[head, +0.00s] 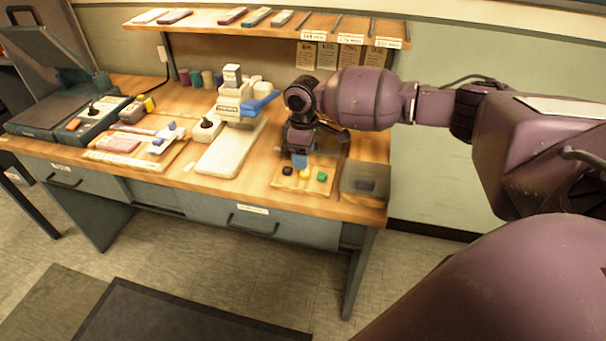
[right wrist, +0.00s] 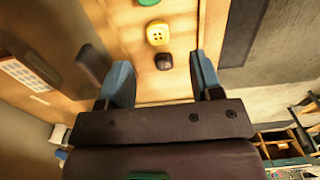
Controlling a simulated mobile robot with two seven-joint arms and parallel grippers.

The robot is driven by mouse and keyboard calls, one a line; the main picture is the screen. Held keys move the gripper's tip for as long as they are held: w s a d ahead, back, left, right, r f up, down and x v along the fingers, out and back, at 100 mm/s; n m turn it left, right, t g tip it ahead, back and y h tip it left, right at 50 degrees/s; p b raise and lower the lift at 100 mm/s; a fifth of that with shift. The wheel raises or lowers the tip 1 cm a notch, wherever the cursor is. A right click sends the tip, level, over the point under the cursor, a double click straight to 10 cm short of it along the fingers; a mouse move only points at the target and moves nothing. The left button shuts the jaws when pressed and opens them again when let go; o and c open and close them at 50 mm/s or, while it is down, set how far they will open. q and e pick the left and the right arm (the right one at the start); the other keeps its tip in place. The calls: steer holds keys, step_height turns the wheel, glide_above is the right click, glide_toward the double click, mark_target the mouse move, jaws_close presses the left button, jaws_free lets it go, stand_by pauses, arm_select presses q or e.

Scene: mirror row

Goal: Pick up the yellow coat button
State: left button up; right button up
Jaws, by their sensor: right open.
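The yellow coat button (head: 305,173) lies on a light wooden board (head: 283,184) near the front right of the bench. A black button (head: 288,170) lies to its left and a green one (head: 321,176) to its right. My right gripper (head: 300,160) is low over the board, just behind the buttons. My left gripper is not seen.
A white and blue press (head: 236,100) on a pale base stands to the left. A shelf (head: 270,24) with hanging tags is above. The bench's front edge is close to the board.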

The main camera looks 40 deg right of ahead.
mark_target(304, 172)
steer(key=shift+d+f+b, duration=0.2)
steer(key=shift+f+b, duration=0.4)
steer(key=shift+f, duration=2.35)
steer(key=shift+r, duration=0.1)
steer(key=c, duration=1)
